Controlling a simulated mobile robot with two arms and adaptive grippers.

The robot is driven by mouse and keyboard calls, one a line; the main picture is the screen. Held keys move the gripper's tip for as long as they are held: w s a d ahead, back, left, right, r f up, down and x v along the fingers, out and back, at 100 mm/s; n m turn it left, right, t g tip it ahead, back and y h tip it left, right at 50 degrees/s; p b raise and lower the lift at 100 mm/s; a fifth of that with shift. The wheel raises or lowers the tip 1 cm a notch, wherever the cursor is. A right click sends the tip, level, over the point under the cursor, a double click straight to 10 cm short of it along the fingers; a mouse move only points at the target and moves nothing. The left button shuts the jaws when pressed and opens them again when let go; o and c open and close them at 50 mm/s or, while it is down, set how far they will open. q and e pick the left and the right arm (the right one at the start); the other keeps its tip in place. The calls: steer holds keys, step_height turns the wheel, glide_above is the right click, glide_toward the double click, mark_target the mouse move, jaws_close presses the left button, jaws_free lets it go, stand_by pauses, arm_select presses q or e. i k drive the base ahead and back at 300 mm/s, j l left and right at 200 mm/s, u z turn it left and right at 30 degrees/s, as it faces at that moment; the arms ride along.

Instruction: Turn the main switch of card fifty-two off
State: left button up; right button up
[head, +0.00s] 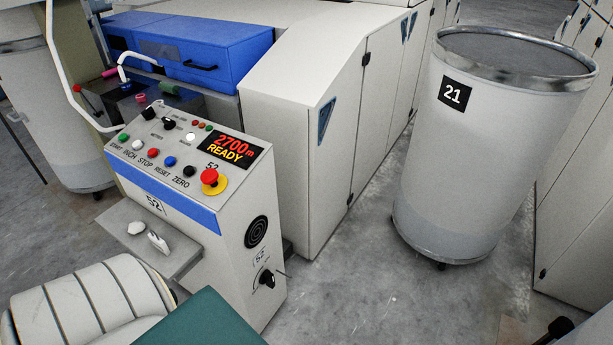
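A black rotary switch (267,279) sits low on the console's right side, under a small "52" label (261,257). Its position marks are too small to read. The display (230,148) on the sloping top reads "2700 m READY". A red mushroom button on a yellow base (211,181) is at the top's right end. Neither of my grippers is in view.
A small grey shelf (130,222) on the console's front holds two whitish pieces. A white ribbed bundle (75,308) and a teal surface (205,322) lie in front. A tall can marked 21 (475,165) stands right. Grey floor (365,285) is clear between console and can.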

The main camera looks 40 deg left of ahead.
mark_target(267, 277)
steer(key=i+u, duration=0.35)
steer(key=i+l+u, duration=0.7)
steer(key=i, duration=0.15)
steer(key=j, duration=0.1)
